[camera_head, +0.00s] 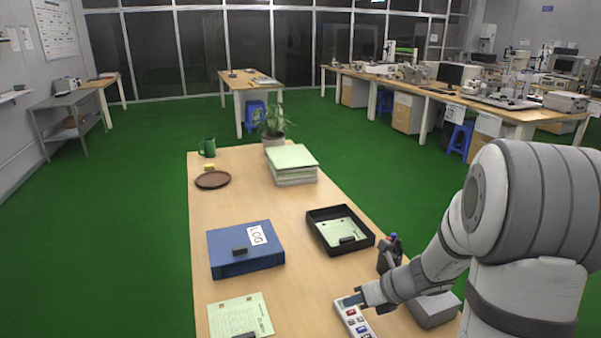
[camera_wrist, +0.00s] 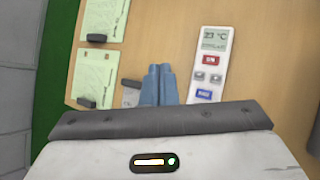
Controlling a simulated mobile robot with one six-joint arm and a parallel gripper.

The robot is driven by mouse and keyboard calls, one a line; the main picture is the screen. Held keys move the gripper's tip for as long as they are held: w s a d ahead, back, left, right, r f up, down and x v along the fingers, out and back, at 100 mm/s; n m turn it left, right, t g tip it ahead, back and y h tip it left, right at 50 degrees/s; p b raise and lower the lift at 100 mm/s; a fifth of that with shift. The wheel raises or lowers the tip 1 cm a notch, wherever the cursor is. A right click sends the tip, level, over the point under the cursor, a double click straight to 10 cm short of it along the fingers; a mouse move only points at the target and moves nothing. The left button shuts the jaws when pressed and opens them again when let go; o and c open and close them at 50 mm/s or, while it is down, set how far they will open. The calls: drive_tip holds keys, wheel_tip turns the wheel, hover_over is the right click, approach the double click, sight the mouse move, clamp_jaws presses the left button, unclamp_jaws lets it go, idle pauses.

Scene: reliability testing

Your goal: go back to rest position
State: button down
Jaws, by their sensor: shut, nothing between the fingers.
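My gripper (camera_head: 352,299) is at the front right of the near table (camera_head: 300,255), low over a white control unit (camera_head: 352,318) with a display and coloured buttons. In the wrist view my gripper (camera_wrist: 158,70) has its two blue fingers together with nothing between them. The control unit (camera_wrist: 209,66) lies to the right of the fingers there, its display reading 23 °C above a red and a blue button. I cannot tell from the head view whether the fingertips touch it.
A blue log binder (camera_head: 235,262), a black tray (camera_head: 322,243) and a paper sheet (camera_head: 225,312) lie left of my arm. A grey box (camera_head: 435,309) and a pen holder (camera_head: 391,250) stand close beside it.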

drive_tip(key=s+r+n+h, duration=0.2)
drive_tip(key=s+r+n, duration=0.2)
drive_tip(key=n, duration=0.6)
drive_tip(key=s+r+n+g+h+p, duration=0.1)
drive_tip(key=s+r+n+h, duration=0.2)
drive_tip(key=s+r+n, duration=0.2)
drive_tip(key=s+r+n+g+h+p, duration=0.1)
drive_tip(key=s+r+n, duration=0.3)
drive_tip(key=s+n, duration=0.5)
drive_tip(key=n+h, duration=0.1)
drive_tip(key=n, duration=0.5)
drive_tip(key=shift+s+d+r+n, duration=0.25)
drive_tip(key=shift+s+r+n, duration=0.05)
drive_tip(key=shift+s+n, duration=0.1)
